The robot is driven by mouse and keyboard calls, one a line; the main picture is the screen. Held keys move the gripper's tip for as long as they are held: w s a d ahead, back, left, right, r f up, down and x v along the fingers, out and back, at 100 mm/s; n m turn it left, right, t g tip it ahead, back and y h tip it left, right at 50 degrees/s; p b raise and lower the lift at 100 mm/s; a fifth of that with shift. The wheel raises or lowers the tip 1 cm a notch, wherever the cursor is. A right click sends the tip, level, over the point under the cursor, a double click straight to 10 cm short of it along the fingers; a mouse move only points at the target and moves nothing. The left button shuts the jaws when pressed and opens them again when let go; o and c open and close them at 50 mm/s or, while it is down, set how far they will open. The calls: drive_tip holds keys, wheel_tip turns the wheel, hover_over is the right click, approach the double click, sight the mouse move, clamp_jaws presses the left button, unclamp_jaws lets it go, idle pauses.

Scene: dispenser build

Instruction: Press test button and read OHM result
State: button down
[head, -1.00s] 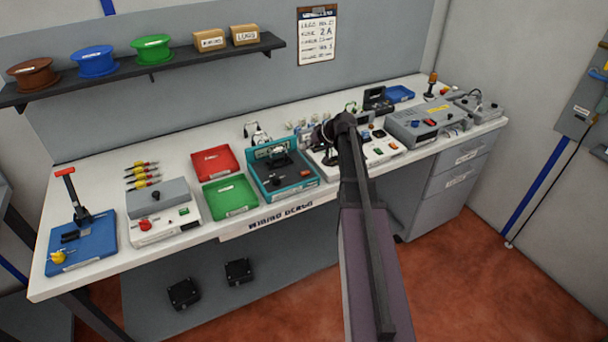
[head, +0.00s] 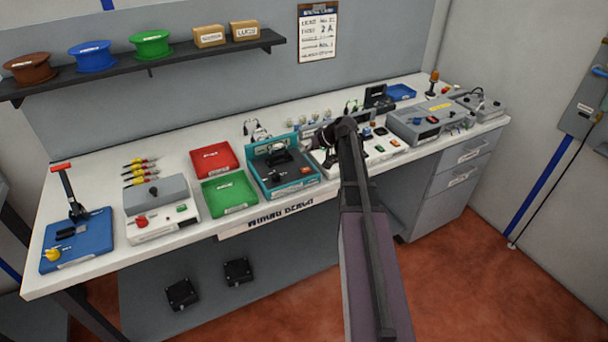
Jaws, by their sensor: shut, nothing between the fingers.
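A white test unit (head: 392,152) with small coloured buttons, among them a green and an orange one, stands right of the bench's middle. My arm and gripper partly cover its left side. My gripper (head: 329,157) is dark, shut and empty, and points down over the left part of this unit. I cannot tell whether its tips touch anything. A grey instrument (head: 420,125) with a yellow label and a dark front window stands to the right. Labels and any OHM reading are too small to read, and I cannot tell which button is the test button.
A teal fixture (head: 285,182) stands just left of my gripper, with green (head: 229,194) and red (head: 214,160) trays further left. A grey-white box (head: 160,210) and a blue lever press (head: 77,240) stand at far left. A clipboard (head: 317,33) hangs behind.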

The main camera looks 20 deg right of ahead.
sight(306, 170)
drive_tip(key=shift+f+b, duration=2.45)
drive_tip(key=shift+f, duration=0.35)
drive_tip(key=shift+f, duration=0.2)
drive_tip(key=shift+f+b, duration=0.25)
drive_tip(key=shift+b, duration=0.2)
drive_tip(key=shift+f+b, duration=0.4)
drive_tip(key=shift+r, duration=0.2)
idle(0.4)
drive_tip(key=shift+r+p, duration=0.7)
drive_tip(key=shift+p, duration=0.15)
wheel_tip(306, 170, up, 5)
drive_tip(key=p, duration=0.5)
